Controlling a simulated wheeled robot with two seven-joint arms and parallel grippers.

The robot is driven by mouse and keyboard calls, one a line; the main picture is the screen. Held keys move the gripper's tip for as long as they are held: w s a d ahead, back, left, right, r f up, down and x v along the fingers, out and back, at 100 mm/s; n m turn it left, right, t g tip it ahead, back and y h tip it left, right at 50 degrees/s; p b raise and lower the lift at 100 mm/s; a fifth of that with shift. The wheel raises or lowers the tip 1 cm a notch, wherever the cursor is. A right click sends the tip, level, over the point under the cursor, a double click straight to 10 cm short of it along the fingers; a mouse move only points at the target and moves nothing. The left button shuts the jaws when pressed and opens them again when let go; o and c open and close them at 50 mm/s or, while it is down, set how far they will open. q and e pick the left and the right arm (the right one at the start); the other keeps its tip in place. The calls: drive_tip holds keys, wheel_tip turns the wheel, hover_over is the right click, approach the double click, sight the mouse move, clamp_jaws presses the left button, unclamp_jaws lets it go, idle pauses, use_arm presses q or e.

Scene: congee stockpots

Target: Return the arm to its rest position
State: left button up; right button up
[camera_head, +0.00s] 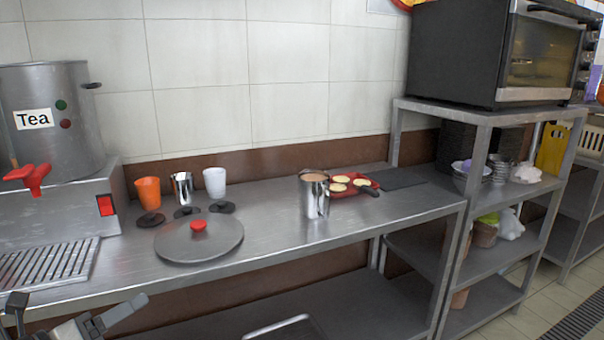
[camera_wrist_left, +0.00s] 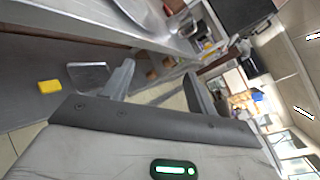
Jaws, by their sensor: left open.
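My left gripper (camera_head: 80,303) shows at the bottom left of the head view, low at the counter's front edge. Its two fingers are apart with nothing between them. In the left wrist view the gripper (camera_wrist_left: 160,70) is also open and empty. It is clear of the pot lid and the cups. The rest of the left arm is mostly out of frame. My right gripper is in neither view.
The steel counter (camera_head: 270,240) holds a lid with a red knob (camera_head: 199,238), three cups, a steel pitcher (camera_head: 314,197) and a red tray. A tea urn (camera_head: 50,110) stands at left, an oven (camera_head: 490,50) at right. A yellow object (camera_wrist_left: 49,87) lies below.

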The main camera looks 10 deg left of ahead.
use_arm(q)
drive_tip(key=s+d+f+n+g+y, duration=0.1)
drive_tip(key=s+d+f+n, duration=0.3)
drive_tip(key=n, duration=0.6)
drive_tip(key=s+d+f+n+g+y+p, duration=0.1)
drive_tip(key=s+d+f+n, duration=0.3)
drive_tip(key=d+f+n, duration=0.4)
drive_tip(key=s+d+f+n+g+y+p, duration=0.1)
drive_tip(key=s+d+f+n, duration=0.3)
drive_tip(key=d+n, duration=0.4)
drive_tip(key=f+n+g, duration=0.1)
drive_tip(key=n, duration=0.3)
drive_tip(key=shift+s+d+f+n+g, duration=0.3)
drive_tip(key=shift+s+f+n+g, duration=0.1)
